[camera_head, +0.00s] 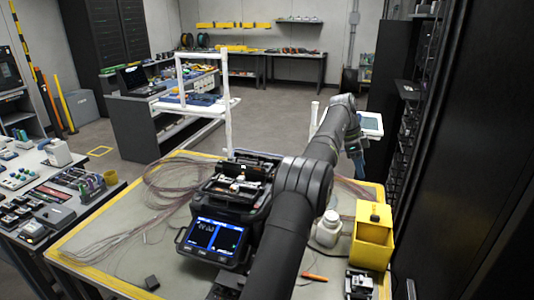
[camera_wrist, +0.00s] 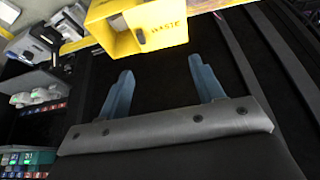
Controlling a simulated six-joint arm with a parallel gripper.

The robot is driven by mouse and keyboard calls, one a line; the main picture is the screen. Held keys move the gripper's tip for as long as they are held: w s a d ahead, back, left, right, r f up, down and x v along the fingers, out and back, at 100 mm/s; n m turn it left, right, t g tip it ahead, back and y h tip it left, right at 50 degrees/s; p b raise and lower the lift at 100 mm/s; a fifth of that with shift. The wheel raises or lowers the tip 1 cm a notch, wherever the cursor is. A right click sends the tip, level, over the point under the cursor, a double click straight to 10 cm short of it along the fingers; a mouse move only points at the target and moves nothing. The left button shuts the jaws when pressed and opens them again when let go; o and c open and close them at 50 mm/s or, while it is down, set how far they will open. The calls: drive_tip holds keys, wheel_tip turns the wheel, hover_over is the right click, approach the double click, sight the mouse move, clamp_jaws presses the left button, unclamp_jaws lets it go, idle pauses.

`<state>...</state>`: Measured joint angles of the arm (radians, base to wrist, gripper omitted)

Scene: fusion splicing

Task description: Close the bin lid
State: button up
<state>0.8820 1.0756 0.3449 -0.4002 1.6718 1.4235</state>
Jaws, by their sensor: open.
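The yellow waste bin (camera_head: 371,252) stands at the right side of the yellow-edged table in the head view. Its lid (camera_head: 374,213) appears raised at the back, with a small black knob on it. The bin also shows upside down at the top of the wrist view (camera_wrist: 165,30), with its "WASTE" label and a dark knob. My gripper (camera_wrist: 160,72) has two blue fingers spread apart with nothing between them. In the head view my gripper (camera_head: 357,158) hangs beyond the bin, higher in the picture and apart from it, partly hidden by my arm.
A white bottle (camera_head: 328,229) stands just left of the bin. The fusion splicer (camera_head: 215,235) with a lit screen sits left of my arm. An orange pen-like item (camera_head: 314,277) and a small black device (camera_head: 358,284) lie in front. A dark rack wall is at the right.

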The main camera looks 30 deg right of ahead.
drive_tip(key=c, duration=0.7)
drive_tip(key=shift+s+d+f+n, duration=0.15)
drive_tip(key=shift+s+n, duration=0.05)
drive_tip(key=shift+n, duration=0.2)
drive_tip(key=c, duration=0.4)
drive_tip(key=shift+s+d+f+n+t, duration=0.2)
drive_tip(key=shift+n+t, duration=0.1)
drive_tip(key=shift+n, duration=0.3)
clamp_jaws()
drive_tip(key=n+t, duration=0.5)
drive_tip(key=n, duration=1.1)
approach(373, 212)
drive_tip(key=shift+y, duration=0.3)
drive_tip(key=d+f, duration=0.1)
drive_tip(key=f, duration=0.1)
drive_tip(key=w+d+f, duration=0.1)
drive_tip(key=f, duration=0.1)
drive_tip(key=w+d+f, duration=0.1)
drive_tip(key=shift+w+f, duration=0.2)
drive_tip(key=shift+f, duration=0.2)
drive_tip(key=shift+s+a+r, duration=0.15)
drive_tip(key=shift+s+a, duration=1.15)
